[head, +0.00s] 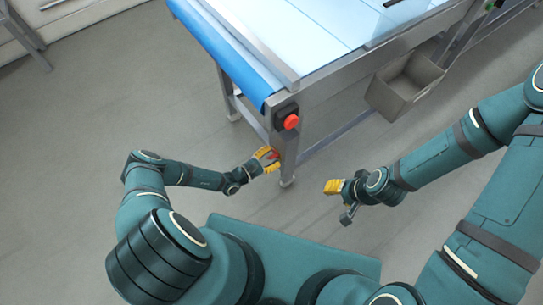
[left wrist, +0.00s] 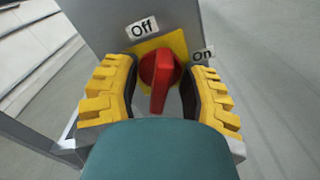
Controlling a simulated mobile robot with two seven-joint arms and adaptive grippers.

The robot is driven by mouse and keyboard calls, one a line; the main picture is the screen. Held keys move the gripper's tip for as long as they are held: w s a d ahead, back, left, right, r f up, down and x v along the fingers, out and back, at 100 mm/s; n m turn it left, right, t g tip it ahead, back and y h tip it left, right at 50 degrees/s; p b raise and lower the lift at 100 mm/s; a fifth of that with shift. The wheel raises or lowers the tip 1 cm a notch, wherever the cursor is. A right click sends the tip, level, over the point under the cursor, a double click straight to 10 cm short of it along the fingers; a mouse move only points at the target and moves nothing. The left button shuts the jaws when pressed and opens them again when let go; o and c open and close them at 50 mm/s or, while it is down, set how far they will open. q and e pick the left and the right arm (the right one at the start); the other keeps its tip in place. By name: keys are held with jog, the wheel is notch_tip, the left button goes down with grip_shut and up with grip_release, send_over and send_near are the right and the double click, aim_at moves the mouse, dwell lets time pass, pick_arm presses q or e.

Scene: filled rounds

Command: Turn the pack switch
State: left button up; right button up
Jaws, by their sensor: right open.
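The pack switch is a red knob (left wrist: 160,75) on a yellow plate (left wrist: 178,42) on a grey post. An "Off" label (left wrist: 142,27) is above left of it and an "On" label (left wrist: 202,54) to its right. The knob's grip points down in the left wrist view, toward neither label. My left gripper (head: 267,159) is at the table leg; in its wrist view the yellow fingers (left wrist: 157,95) stand open on both sides of the knob, with gaps visible. My right gripper (head: 341,200) is open and empty, right of the leg, above the floor.
A red stop button (head: 291,122) on a dark box is above my left gripper at the corner of the conveyor table (head: 258,88). A grey open bin (head: 405,84) hangs at its right side. The floor around my right gripper is clear.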

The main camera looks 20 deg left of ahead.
pick_arm(q)
jog(key=v, duration=1.2)
jog(key=shift+s+a, duration=0.1)
